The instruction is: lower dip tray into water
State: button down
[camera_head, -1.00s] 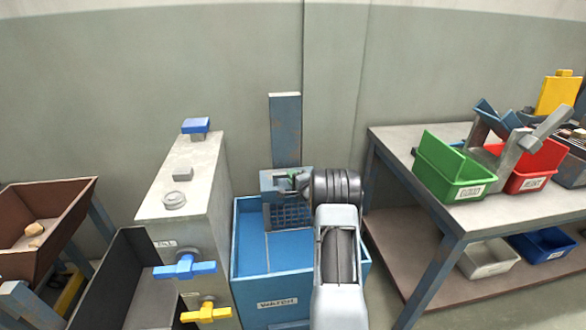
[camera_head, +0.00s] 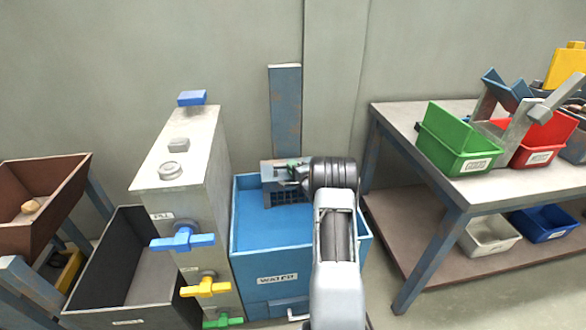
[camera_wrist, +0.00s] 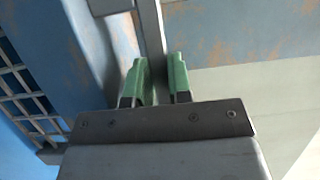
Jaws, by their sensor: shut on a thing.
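The blue water tank (camera_head: 250,258), labelled as water, stands in the middle of the head view with blue water (camera_head: 265,225) inside. The dip tray (camera_head: 280,195), a grey plate with a dark mesh below, is at the tank's back, its lower part down inside the tank. A blue-grey post (camera_head: 285,110) rises behind it. My gripper (camera_head: 300,175) is at the tray's top right. In the wrist view, the green fingers of my gripper (camera_wrist: 155,82) are shut on a thin grey bar of the tray; the mesh (camera_wrist: 22,95) shows at left.
A grey cabinet (camera_head: 180,150) with blue, yellow and green valve handles stands left of the tank. A dark bin (camera_head: 95,265) and a brown bin (camera_head: 45,200) lie farther left. At right, a workbench (camera_head: 510,196) carries a green bin (camera_head: 455,145) and a red bin (camera_head: 540,140).

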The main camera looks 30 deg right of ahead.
jog(key=c, duration=1.3)
grip_release()
jog(key=shift+f, duration=0.45)
jog(key=shift+o, duration=1.3)
jog(key=shift+r, duration=0.15)
jog(key=shift+s, duration=0.15)
jog(key=s+p, duration=0.2)
jog(key=s, duration=1.1)
jog(key=shift+s+a, duration=0.3)
jog(key=shift+a, duration=0.1)
